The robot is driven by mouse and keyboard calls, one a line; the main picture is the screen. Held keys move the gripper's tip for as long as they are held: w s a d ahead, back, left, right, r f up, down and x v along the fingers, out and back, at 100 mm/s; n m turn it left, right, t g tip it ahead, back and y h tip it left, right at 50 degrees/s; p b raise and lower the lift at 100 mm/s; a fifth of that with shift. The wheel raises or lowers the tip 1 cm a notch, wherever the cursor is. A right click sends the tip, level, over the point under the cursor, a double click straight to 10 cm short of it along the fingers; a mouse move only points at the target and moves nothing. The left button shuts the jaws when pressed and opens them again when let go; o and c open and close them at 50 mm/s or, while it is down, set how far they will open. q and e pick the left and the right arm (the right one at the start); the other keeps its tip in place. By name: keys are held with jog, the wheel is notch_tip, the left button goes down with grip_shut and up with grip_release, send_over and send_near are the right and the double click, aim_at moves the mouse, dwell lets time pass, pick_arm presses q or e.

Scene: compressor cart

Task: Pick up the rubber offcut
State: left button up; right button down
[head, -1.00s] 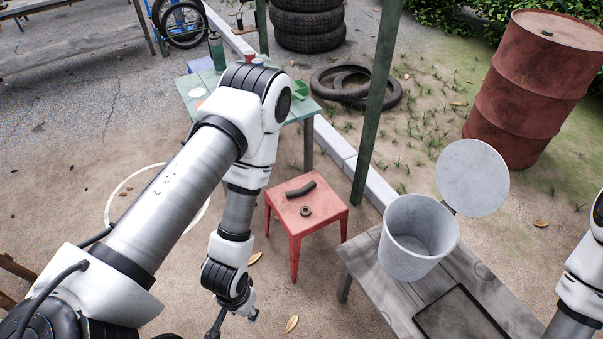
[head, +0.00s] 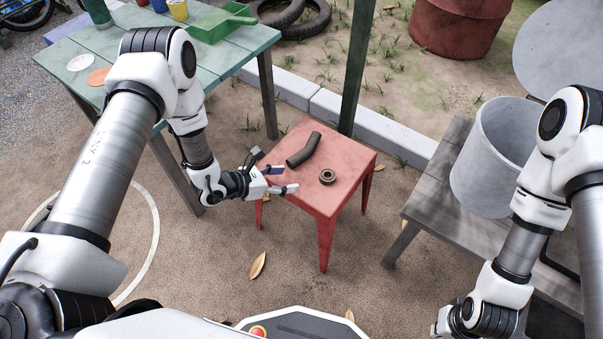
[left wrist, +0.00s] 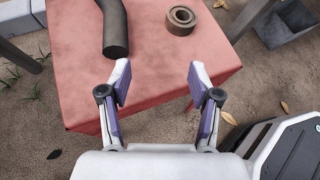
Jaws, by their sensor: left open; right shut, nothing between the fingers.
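The rubber offcut looks to be the short, bent, dark tube (head: 304,150) lying on the red stool (head: 345,165). It also shows in the left wrist view (left wrist: 115,30), with its far end cut off by the top edge. My left gripper (head: 289,179) is open and empty at the stool's left side. In the left wrist view its fingers (left wrist: 160,72) are spread over the stool's near edge, and the tube's near end is just beyond the left fingertip, apart from it. My right arm's wrist shows at the lower right; its fingers are out of view.
A dark ring-shaped part (head: 327,177) lies on the stool, right of the tube. A green table (head: 235,45) with a green tray (head: 220,22) stands behind my left arm. A grey bench (head: 440,185) with a bucket (head: 490,155) stands at right. A green post (head: 357,65) rises behind the stool.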

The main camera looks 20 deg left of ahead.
aim_at(291, 160)
pick_arm(q)
jog(key=w+t, duration=0.1)
jog(key=w+a+n+t, duration=0.1)
jog(key=w, duration=0.1)
jog(key=w+a+y, duration=0.1)
jog(key=shift+w+a+f+n+t+b, duration=0.2)
jog(key=shift+w+a+n+t+b, duration=0.1)
jog(key=shift+w+t+b, duration=0.1)
jog(key=b+x, duration=0.2)
jog(key=x, duration=0.4)
jog(key=shift+w+d+f, duration=0.1)
jog(key=shift+w+d, duration=0.15)
pick_arm(e)
notch_tip(291, 160, down, 4)
jog(key=shift+f, duration=0.1)
pick_arm(q)
grip_shut()
